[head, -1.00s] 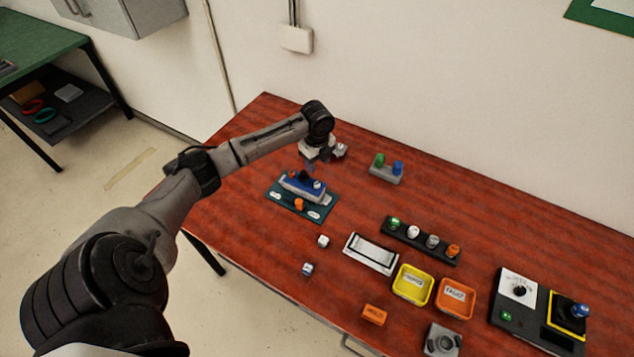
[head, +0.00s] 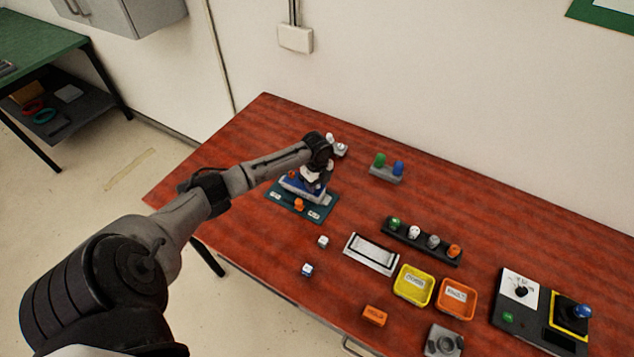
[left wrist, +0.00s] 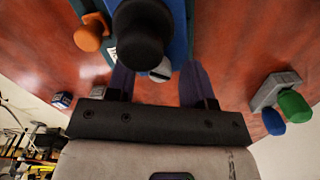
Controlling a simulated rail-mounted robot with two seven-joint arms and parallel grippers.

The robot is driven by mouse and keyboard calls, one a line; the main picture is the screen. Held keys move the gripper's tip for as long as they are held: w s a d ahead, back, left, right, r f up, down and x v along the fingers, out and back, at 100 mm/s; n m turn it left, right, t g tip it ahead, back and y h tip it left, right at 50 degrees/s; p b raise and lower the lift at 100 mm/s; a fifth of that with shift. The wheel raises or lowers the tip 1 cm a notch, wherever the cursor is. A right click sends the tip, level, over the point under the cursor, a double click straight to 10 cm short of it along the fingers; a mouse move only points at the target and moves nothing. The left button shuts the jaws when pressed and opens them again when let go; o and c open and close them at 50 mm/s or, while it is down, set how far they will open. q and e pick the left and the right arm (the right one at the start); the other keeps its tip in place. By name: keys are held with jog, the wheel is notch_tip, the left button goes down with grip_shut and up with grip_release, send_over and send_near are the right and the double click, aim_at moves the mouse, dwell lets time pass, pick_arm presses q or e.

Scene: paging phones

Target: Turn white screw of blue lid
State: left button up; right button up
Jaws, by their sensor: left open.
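A device with a blue lid (head: 290,182) sits on a teal board (head: 318,214) at the left of the red table. In the left wrist view, the blue lid (left wrist: 181,42) carries a large black knob (left wrist: 141,38) that hides part of it. A white slotted screw (left wrist: 161,71) shows just past the knob. My left gripper (left wrist: 158,84) is open, its two dark fingers spread on either side of the screw and pointing at the lid. Whether they touch it cannot be told. In the head view, the left gripper (head: 315,185) is over the lid and hides the screw.
An orange knob (head: 299,204) stands on the board's near side. A block with green and blue pegs (head: 386,175) stands to the right. Two small cubes (head: 323,242) lie in front. A white tray (head: 371,254) and a yellow bin (head: 413,286) stand farther right.

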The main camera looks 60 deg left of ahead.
pick_arm(q)
jog(key=shift+c, duration=0.5)
grip_shut()
jog(key=shift+r+n+p, duration=0.15)
jog(key=shift+n+p, duration=0.15)
jog(key=shift+p, duration=0.2)
jog(key=n+p, duration=0.2)
jog(key=p, duration=0.1)
jog(key=shift+r+n, duration=0.1)
jog(key=shift+n, duration=0.3)
jog(key=n+p, duration=0.2)
jog(key=shift+n+p, duration=0.3)
jog(key=shift+p, duration=0.05)
jog(key=shift+f+n+p, duration=0.2)
jog(key=shift+n+p, duration=0.3)
jog(key=shift+n, duration=0.2)
